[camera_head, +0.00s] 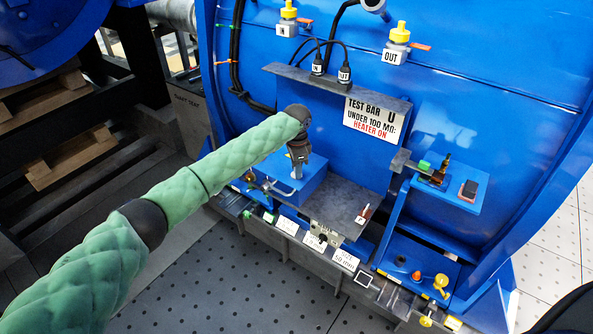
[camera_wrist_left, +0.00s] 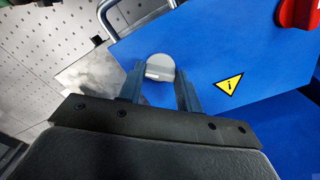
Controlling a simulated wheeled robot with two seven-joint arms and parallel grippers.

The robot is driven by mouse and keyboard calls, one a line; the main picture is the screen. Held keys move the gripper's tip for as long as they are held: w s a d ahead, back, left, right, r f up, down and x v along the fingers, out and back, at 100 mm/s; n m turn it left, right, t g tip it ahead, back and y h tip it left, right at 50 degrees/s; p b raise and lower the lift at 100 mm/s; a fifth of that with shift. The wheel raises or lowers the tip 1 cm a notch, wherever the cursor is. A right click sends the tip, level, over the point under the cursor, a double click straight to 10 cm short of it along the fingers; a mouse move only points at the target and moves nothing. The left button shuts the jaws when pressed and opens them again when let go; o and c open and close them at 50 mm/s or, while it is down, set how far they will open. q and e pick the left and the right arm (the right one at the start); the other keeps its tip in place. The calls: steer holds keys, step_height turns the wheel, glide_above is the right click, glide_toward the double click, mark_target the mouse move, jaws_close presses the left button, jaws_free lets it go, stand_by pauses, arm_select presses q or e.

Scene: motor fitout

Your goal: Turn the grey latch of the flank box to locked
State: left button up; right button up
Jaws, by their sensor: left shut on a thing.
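The flank box (camera_head: 309,188) is a blue box low on the big blue motor housing, and my left gripper (camera_head: 297,171) reaches down onto its top. In the left wrist view, the blue face of the box (camera_wrist_left: 255,45) fills the right side and carries a yellow warning triangle. The round grey latch (camera_wrist_left: 160,67) sits between the two fingers of my left gripper (camera_wrist_left: 160,84), which is shut on it. The fingers cover its sides. In the head view the arm and gripper hide the latch. My right gripper is not in view.
A grey shelf (camera_head: 340,204) stands right of the box, under a sign (camera_head: 374,121). A blue bracket (camera_head: 455,187) with small parts is farther right. The perforated floor (camera_head: 240,285) is clear.

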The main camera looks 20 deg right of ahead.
arm_select(q)
steer(key=m+b, duration=0.2)
steer(key=m, duration=0.3)
steer(key=shift+m, duration=0.3)
steer(key=shift+m+b, duration=0.6)
steer(key=shift+m, duration=1.6)
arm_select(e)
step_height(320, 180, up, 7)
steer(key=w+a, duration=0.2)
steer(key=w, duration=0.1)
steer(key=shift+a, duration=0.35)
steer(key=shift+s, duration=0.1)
arm_select(q)
steer(key=o, duration=1)
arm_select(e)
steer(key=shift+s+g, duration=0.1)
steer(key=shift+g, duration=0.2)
arm_select(q)
steer(key=shift+r, duration=0.15)
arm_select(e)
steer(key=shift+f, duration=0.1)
